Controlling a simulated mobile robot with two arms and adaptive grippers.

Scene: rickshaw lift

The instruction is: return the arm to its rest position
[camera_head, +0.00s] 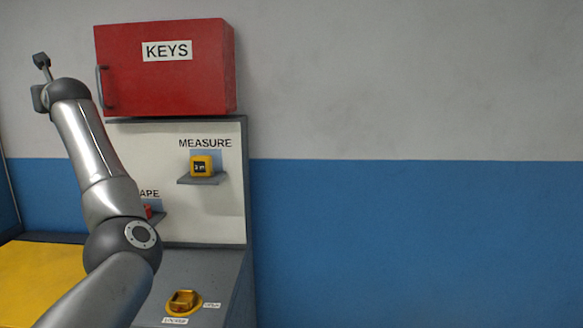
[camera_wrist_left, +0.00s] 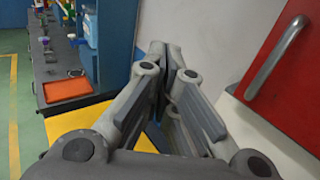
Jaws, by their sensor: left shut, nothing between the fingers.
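My left arm rises from the bottom left in the head view. Its gripper (camera_head: 41,62) is at the upper left, beside the red KEYS cabinet (camera_head: 165,68) and left of its handle. In the left wrist view the fingers (camera_wrist_left: 172,50) are shut together with nothing between them. The cabinet door and its grey handle (camera_wrist_left: 274,58) show close on the right there, apart from the fingers. The cabinet looks closed. My right gripper is not in view.
A yellow tape measure (camera_head: 201,166) sits on a small MEASURE shelf. A yellow switch (camera_head: 184,300) is on the grey ledge below. A yellow surface (camera_head: 40,284) lies at lower left. An orange tray (camera_wrist_left: 66,90) sits on a far bench. The wall at right is clear.

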